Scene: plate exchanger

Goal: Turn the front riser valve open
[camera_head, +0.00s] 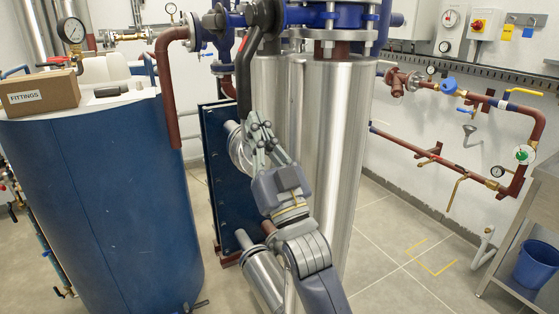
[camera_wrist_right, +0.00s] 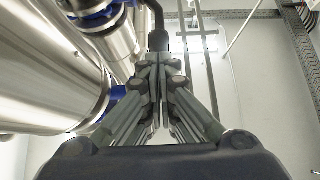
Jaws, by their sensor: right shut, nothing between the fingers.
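The front riser valve appears to be the blue-bodied valve at the top centre, with a long dark lever (camera_head: 245,75) that slants down and slightly left from its black hub (camera_head: 264,14). My right gripper (camera_head: 256,122) is below the lever's lower end, its fingers shut and pointing up, with nothing held. In the right wrist view the lever's dark end (camera_wrist_right: 158,40) is just beyond the shut fingertips (camera_wrist_right: 160,62). I cannot tell whether the fingertips touch it. My left gripper is not in view.
Steel-clad vertical pipes (camera_head: 330,150) stand close right of my right arm. A dark blue plate exchanger (camera_head: 213,170) is close left. A large blue tank (camera_head: 100,200) carries a cardboard FITTINGS box (camera_head: 40,93). Open floor (camera_head: 390,240) lies right, before wall piping and a metal bench.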

